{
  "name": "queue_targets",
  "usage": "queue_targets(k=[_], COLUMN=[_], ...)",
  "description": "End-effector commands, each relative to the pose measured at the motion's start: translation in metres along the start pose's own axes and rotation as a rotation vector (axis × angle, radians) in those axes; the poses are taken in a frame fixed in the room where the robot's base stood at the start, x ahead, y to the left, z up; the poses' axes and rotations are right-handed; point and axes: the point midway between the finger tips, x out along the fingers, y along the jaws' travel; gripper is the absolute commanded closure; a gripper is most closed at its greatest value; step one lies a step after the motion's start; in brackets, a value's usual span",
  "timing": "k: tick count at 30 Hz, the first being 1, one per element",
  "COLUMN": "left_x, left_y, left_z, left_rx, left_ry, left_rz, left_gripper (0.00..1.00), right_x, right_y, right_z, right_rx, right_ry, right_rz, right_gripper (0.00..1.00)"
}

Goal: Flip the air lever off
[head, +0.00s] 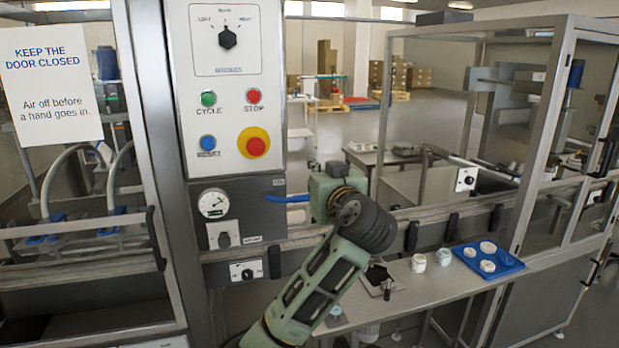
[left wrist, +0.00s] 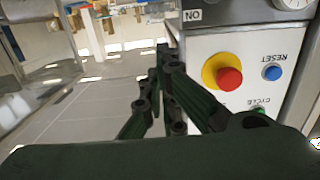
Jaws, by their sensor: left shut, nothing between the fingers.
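A dark panel under the white control box carries a pressure gauge (head: 213,203) and a knob (head: 224,240). A blue bar (head: 287,199) runs level from this panel to behind my left gripper; I cannot tell whether it is the air lever or a hose. My left gripper (head: 335,178) is in front of the rail, right of the panel, its fingertips mostly hidden by the wrist. In the left wrist view its fingers (left wrist: 163,50) are together and empty, left of an upside-down ON label (left wrist: 193,15). My right gripper is out of view.
The white control box (head: 228,85) has a red emergency button (head: 256,147), which also shows in the left wrist view (left wrist: 229,79). A shelf with white jars (head: 418,263) and a blue tray (head: 488,261) lies right of my arm. A glazed enclosure stands at the right.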

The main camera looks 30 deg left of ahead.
Motion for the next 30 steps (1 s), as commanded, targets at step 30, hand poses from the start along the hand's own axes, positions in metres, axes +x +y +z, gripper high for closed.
queue_targets(k=[30], left_x=[0.052], left_y=[-0.001], left_z=[0.040], left_rx=[0.007], left_ry=[-0.001], left_rz=[-0.001], left_gripper=[1.00], right_x=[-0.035], right_y=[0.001], right_z=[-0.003], right_rx=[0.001], right_ry=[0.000], right_rz=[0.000], right_gripper=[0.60])
